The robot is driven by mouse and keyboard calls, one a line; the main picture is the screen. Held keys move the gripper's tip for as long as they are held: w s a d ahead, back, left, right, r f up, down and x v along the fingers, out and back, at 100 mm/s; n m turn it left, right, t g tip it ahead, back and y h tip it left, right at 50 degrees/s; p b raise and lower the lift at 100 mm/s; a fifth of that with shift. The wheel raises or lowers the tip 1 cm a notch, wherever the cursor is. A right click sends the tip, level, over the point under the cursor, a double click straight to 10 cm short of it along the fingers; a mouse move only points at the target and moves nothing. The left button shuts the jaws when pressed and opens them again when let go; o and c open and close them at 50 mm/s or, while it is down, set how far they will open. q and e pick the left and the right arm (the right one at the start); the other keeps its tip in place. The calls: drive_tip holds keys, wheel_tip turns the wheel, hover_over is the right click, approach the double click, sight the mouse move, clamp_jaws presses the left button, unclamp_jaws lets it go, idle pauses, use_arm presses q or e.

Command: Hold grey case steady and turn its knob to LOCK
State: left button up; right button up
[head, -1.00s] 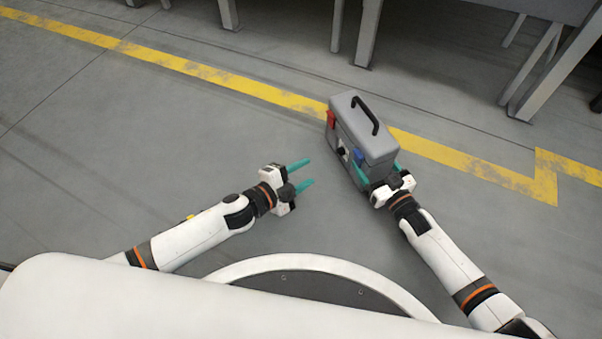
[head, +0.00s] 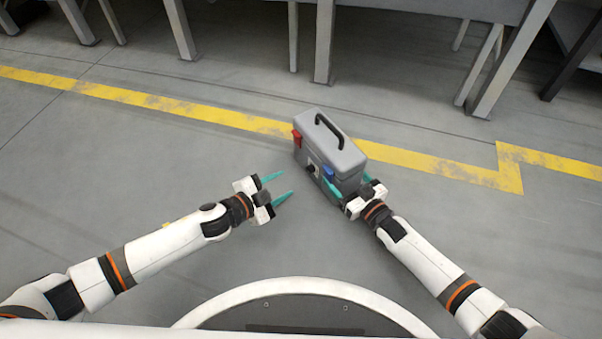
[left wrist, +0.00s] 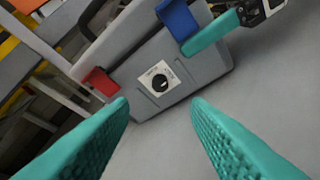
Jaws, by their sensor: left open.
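The grey case (head: 345,162) stands upright on the floor in the head view, with a black handle, a red latch (head: 297,138) and a blue latch (head: 328,172). Its black knob (left wrist: 159,84) sits on a white plate between the latches in the left wrist view; the plate's lettering is too small to read. My left gripper (head: 278,188) is open and empty, left of the case, fingers pointing at its knob side, apart from it. My right gripper (head: 350,184) has its fingers on both sides of the case's near right end. One finger lies below the blue latch (left wrist: 178,20).
A yellow floor line (head: 190,112) runs behind the case. Tables with grey legs (head: 324,45) stand at the back.

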sight(308, 171)
use_arm(q)
drive_tip(key=x, duration=0.8)
drive_tip(key=shift+w+d+f, duration=0.1)
drive_tip(key=shift+w+d, duration=0.15)
clamp_jaws()
drive_tip(key=shift+s+m+t, duration=0.1)
drive_tip(key=shift+m+t, duration=0.2)
drive_tip(key=shift+m, duration=0.2)
unclamp_jaws()
